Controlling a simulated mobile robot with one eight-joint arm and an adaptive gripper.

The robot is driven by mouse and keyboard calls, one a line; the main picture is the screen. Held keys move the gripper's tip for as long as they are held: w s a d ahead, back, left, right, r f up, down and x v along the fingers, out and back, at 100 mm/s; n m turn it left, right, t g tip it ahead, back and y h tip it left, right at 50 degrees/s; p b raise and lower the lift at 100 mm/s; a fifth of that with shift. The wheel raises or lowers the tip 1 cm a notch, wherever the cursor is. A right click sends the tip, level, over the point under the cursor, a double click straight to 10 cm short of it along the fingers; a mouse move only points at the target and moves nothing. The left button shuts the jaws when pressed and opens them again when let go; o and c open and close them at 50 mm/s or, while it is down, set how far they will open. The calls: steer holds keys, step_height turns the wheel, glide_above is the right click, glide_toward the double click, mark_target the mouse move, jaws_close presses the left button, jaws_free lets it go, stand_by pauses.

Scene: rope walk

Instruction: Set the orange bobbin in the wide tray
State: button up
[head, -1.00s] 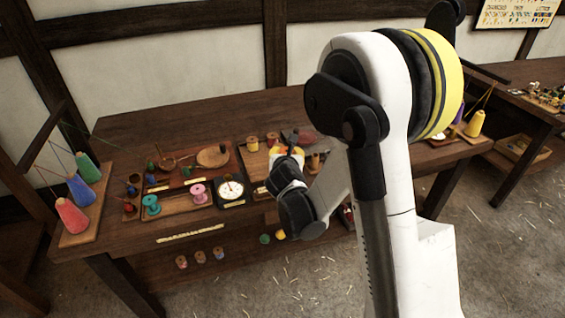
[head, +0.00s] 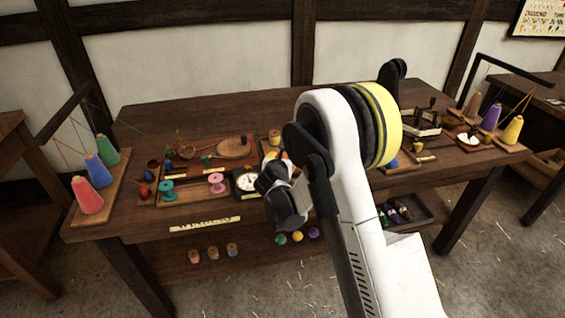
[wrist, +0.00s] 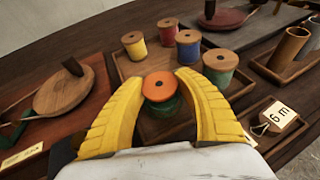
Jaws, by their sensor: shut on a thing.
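My gripper (wrist: 160,80) has yellow curved fingers and is shut on the orange bobbin (wrist: 160,86), seen from above in the wrist view. A green round thing (wrist: 164,108) shows directly under the orange bobbin; I cannot tell whether they touch. Below and beyond is a wooden tray (wrist: 119,62) with yellow (wrist: 134,46), red (wrist: 168,32), blue (wrist: 188,46) and green (wrist: 220,66) bobbins along its far and right sides. Which tray counts as the wide one is unclear. In the head view my gripper (head: 279,157) is over the bench, partly hidden by my wrist.
Left of the held bobbin is a round wooden disc (wrist: 63,92) with a dark peg. At right are upright wooden tubes (wrist: 290,48) and a "6 m" tag (wrist: 280,115). A dial (head: 246,183) and teal (head: 167,190) and pink (head: 216,183) spools stand left of my arm.

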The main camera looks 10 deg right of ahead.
steer(key=shift+r, duration=0.1)
steer(key=shift+f, duration=0.2)
steer(key=o, duration=1.2)
steer(key=shift+c, duration=0.2)
steer(key=shift+r, duration=0.15)
